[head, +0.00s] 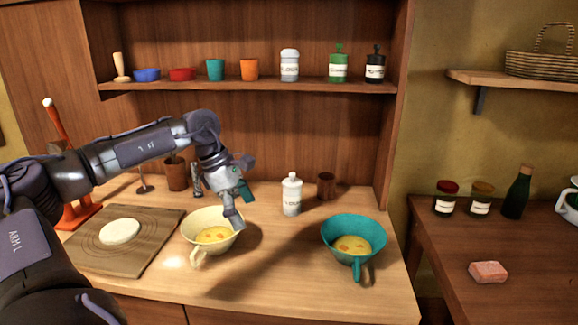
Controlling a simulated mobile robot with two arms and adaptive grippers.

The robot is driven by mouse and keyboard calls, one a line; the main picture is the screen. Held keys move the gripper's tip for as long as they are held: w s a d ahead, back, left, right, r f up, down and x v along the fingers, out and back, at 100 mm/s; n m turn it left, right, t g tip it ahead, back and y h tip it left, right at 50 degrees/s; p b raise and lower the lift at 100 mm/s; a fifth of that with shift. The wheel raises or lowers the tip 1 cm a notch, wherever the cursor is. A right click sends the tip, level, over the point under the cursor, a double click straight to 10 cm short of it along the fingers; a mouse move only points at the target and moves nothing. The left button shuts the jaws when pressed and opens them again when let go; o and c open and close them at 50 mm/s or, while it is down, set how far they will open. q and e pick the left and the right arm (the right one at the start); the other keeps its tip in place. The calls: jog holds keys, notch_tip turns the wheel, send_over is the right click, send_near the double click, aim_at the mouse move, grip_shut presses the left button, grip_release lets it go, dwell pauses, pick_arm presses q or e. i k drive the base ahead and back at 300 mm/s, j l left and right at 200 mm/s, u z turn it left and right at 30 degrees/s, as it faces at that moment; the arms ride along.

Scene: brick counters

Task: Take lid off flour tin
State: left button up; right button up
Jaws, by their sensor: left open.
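A white tin with a label and a closed lid (292,194) stands upright on the counter, right of the cream bowl. A similar pale tin with a grey lid (289,66) stands on the shelf. The labels are too small to read, so I cannot tell which one is the flour tin. My left gripper (238,207) is open, pointing down at the right rim of the cream bowl, to the left of the counter tin and apart from it. I cannot tell whether it touches the bowl. My right gripper is not in view.
The cream bowl (197,246) and a teal bowl (340,229) hold yellow contents. A brown cup (326,186) stands behind the counter tin. A board (103,261) with dough lies at left. Several cups and bottles line the shelf (210,86). The front counter between the bowls is clear.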

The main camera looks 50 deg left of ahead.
aim_at(291, 182)
jog(key=i+j, duration=0.2)
jog(key=j, duration=0.15)
jog(key=i+j, duration=0.2)
jog(key=j, duration=0.2)
jog(key=i+j, duration=0.15)
jog(key=j, duration=0.2)
